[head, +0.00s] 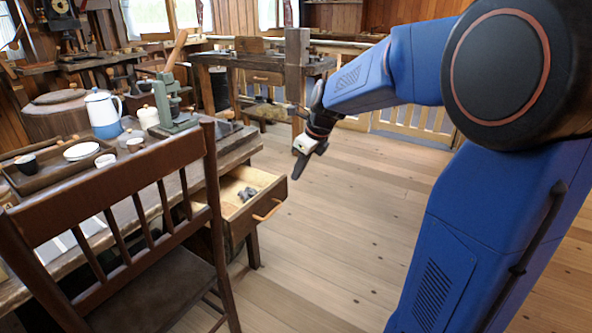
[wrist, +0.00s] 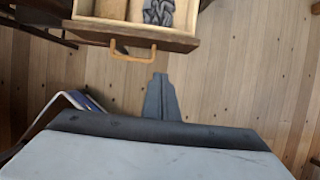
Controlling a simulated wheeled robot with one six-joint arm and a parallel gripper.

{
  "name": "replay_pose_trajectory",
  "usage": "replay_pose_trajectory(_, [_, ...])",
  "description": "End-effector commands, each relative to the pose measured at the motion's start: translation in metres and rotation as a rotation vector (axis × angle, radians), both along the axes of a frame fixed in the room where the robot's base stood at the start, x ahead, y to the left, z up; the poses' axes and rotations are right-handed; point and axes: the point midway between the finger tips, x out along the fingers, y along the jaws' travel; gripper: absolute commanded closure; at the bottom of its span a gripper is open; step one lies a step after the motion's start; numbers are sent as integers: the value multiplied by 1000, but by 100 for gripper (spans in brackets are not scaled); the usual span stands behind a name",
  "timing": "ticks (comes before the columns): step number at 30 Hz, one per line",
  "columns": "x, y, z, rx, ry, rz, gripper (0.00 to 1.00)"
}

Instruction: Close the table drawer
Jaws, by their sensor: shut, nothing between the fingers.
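The table drawer (head: 238,222) is pulled out from the right side of the wooden table (head: 22,284). Its front has a light wooden bar handle (head: 268,209), and dark grey items lie inside it. In the wrist view the drawer front (wrist: 170,38) and handle (wrist: 133,51) are at the top. My gripper (head: 298,176) is shut and empty, in the air to the right of the drawer in the head view. In the wrist view its fingertips (wrist: 160,80) point toward the drawer front, apart from it and right of the handle.
A wooden chair (head: 117,183) stands in front of the table and partly hides it. A blue and white pot (head: 103,115), a tray (head: 75,165) and a green tool (head: 170,105) stand on the table. The plank floor (head: 340,235) right of the drawer is clear.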

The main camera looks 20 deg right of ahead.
Motion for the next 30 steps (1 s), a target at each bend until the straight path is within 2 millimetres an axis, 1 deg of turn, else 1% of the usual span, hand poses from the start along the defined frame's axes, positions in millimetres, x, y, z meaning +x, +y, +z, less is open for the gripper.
replay_pose_trajectory(1, [2, 3, -10, 0, 4, 1, 100])
replay_pose_trajectory(6, [11, 9, -38, 1, 3, 0, 100])
replay_pose_trajectory(12, [23, 18, -66, -1, 1, 3, 100])
replay_pose_trajectory(15, [36, 27, -64, 0, 0, 4, 100])
replay_pose_trajectory(20, [48, 35, -64, -1, 0, 2, 100])
replay_pose_trajectory(24, [52, 38, -64, -1, 0, 2, 100])
replay_pose_trajectory(30, [53, 39, -64, -1, 0, 2, 100])
